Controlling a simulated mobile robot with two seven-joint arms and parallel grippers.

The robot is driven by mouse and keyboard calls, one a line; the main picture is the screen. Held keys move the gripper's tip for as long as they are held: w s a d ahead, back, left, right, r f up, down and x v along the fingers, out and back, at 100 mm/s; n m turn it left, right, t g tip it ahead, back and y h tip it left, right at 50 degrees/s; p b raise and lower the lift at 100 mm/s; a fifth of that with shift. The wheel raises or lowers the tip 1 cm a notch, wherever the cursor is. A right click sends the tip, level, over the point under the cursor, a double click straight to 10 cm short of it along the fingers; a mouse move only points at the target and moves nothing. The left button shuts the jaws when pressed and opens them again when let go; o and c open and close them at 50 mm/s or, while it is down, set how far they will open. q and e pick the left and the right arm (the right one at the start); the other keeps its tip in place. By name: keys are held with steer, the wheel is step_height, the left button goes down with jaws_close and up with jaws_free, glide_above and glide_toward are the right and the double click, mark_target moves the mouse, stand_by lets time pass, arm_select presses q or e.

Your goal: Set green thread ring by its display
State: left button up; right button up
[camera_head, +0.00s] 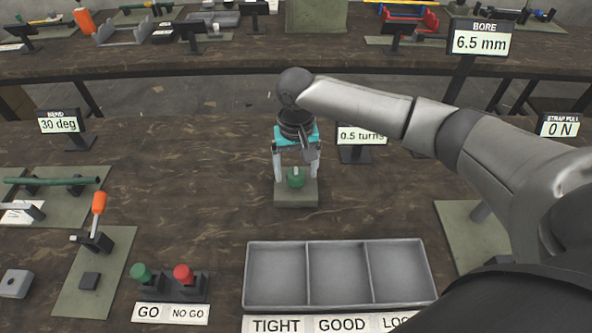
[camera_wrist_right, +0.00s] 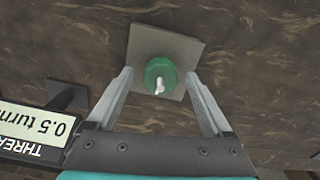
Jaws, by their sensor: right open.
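The green thread ring (camera_head: 296,178) sits on a small grey-green plate (camera_head: 297,199) in the middle of the table. It has a white mark on its top, and it also shows in the right wrist view (camera_wrist_right: 160,74). My right gripper (camera_head: 295,179) points down over it, open, with one finger on each side of the ring. In the right wrist view the fingers (camera_wrist_right: 162,85) stand clear of the ring. The display reading 0.5 turns (camera_head: 362,136) stands just right of the gripper, partly hidden by my right arm. My left gripper is out of view.
A grey tray with three compartments (camera_head: 308,275) lies in front, labelled TIGHT, GOOD and a third partly hidden word. Green and red GO and NO GO gauges (camera_head: 170,283) stand left of it.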

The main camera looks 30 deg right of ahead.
jaws_close()
stand_by(0.8)
